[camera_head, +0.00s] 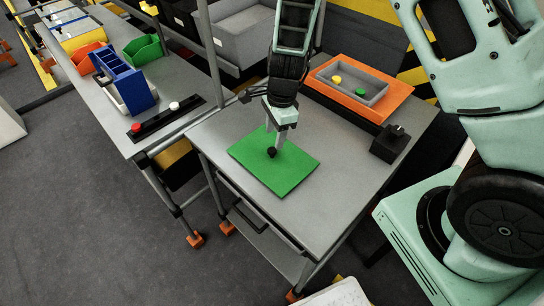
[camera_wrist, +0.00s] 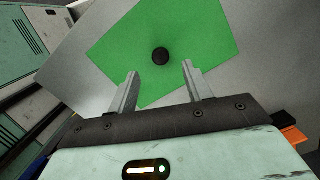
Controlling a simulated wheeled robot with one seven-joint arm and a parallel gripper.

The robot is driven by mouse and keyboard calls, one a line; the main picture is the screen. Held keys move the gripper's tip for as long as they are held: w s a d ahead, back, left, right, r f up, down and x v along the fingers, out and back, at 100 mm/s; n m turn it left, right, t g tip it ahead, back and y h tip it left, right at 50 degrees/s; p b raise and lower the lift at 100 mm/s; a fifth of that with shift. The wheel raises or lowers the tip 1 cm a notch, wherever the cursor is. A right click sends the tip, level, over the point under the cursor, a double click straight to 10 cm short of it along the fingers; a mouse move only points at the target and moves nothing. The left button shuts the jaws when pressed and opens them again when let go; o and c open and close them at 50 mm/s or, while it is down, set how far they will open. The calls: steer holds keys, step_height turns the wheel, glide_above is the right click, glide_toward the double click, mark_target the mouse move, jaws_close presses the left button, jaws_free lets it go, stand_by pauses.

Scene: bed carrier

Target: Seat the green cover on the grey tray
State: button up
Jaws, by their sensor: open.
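The green cover (camera_head: 273,160) lies flat on the grey table, with a small black knob (camera_head: 272,152) at its middle. In the wrist view the cover (camera_wrist: 200,35) and its knob (camera_wrist: 161,56) show ahead of the fingertips. My gripper (camera_head: 280,138) is above the cover, close to the knob. In the wrist view my gripper (camera_wrist: 160,80) is open, with the knob in line with the gap between the fingers and nothing held. The grey tray (camera_head: 347,78) sits on an orange base at the table's back, uncovered, with a yellow piece (camera_head: 336,79) and a green piece (camera_head: 360,92) inside.
A black box (camera_head: 390,144) with a knob stands at the table's right. A side bench at left holds a black strip (camera_head: 167,119) with red and white buttons, a blue bin (camera_head: 122,80) and a green bin (camera_head: 144,50). The table's front right is clear.

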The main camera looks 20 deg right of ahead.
mark_target(272, 149)
steer(key=shift+w+a+f+p, duration=0.15)
steer(key=shift+f+p, duration=0.1)
steer(key=shift+f, duration=1.2)
steer(key=shift+s+a+f+p, duration=0.15)
steer(key=shift+f+p, duration=0.1)
steer(key=shift+f, duration=1.15)
steer(key=shift+w, duration=0.1)
jaws_close()
